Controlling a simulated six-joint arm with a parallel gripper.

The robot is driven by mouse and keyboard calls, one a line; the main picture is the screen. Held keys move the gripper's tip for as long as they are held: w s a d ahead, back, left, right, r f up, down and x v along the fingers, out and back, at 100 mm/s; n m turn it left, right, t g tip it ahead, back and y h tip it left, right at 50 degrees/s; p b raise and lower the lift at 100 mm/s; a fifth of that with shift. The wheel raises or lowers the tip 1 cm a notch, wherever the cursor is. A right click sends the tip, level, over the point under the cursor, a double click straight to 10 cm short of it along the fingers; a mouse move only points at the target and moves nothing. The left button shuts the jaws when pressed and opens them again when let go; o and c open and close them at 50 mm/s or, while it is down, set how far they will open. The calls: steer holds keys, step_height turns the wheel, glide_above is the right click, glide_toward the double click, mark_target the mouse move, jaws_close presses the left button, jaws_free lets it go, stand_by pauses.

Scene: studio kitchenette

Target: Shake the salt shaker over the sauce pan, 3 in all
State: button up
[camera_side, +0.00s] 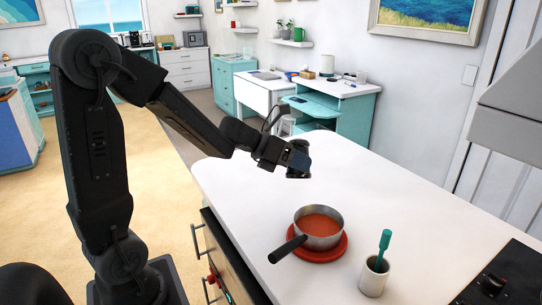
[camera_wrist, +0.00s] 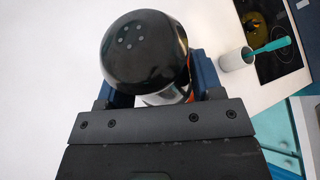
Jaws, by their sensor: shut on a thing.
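My gripper (camera_side: 297,160) is above the white counter, up and behind the sauce pan in the side view, not directly over it. Its blue fingers (camera_wrist: 155,88) are shut on the salt shaker (camera_wrist: 145,45), whose glossy black domed cap with several holes faces the wrist camera. The cap hides most of the shaker's body. In the side view the shaker is a small dark shape, and its tilt is hard to tell. The steel sauce pan (camera_side: 304,231) holds orange-red sauce (camera_side: 320,225) and has a black handle pointing to the front left. A little orange shows behind the shaker in the wrist view.
The pan stands on a red trivet (camera_side: 330,257). A white cup (camera_side: 373,279) with a teal utensil (camera_side: 384,245) stands to its right. A black hob (camera_side: 505,278) is at the right. The counter (camera_side: 420,205) behind the pan is clear. A grey hood (camera_side: 515,115) juts in at upper right.

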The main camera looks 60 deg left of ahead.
steer(key=s+d+r+n+g+h, duration=0.1)
steer(key=s+d+n+h, duration=0.1)
steer(key=d+n+h, duration=0.7)
steer(key=d+n, duration=0.3)
steer(key=d, duration=0.1)
steer(key=shift+s+n+g+h, duration=0.2)
steer(key=shift+n+g+h, duration=0.1)
steer(key=shift+n, duration=0.1)
steer(key=shift+d, duration=0.1)
step_height(320, 180, down, 3)
steer(key=shift+f, duration=0.15)
stand_by(0.5)
steer(key=shift+r, duration=1.65)
